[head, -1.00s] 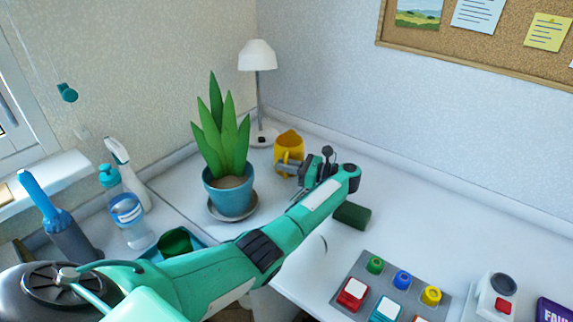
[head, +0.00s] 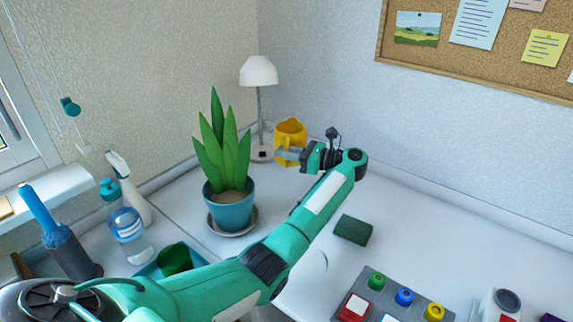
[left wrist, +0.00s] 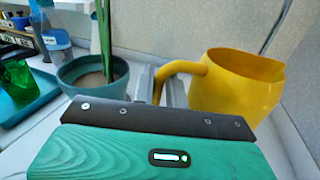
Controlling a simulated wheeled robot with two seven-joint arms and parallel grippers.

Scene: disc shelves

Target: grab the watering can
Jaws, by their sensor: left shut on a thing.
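The yellow watering can (head: 290,131) is at the back of the desk, right of the potted plant and by the lamp. My left gripper (head: 288,154) reaches it from the right and is shut on its handle. In the left wrist view the can (left wrist: 236,86) fills the right side, and its curved handle runs between the fingers of my left gripper (left wrist: 160,84). In the head view the can appears raised above the desk, with its lower part partly hidden by the gripper. My right gripper is not in view.
A plant in a blue pot (head: 229,208) stands close left of the gripper. A white lamp (head: 258,72) is just behind the can. A dark green block (head: 353,230) and a button panel (head: 393,296) lie to the right. Bottles (head: 126,222) stand at left.

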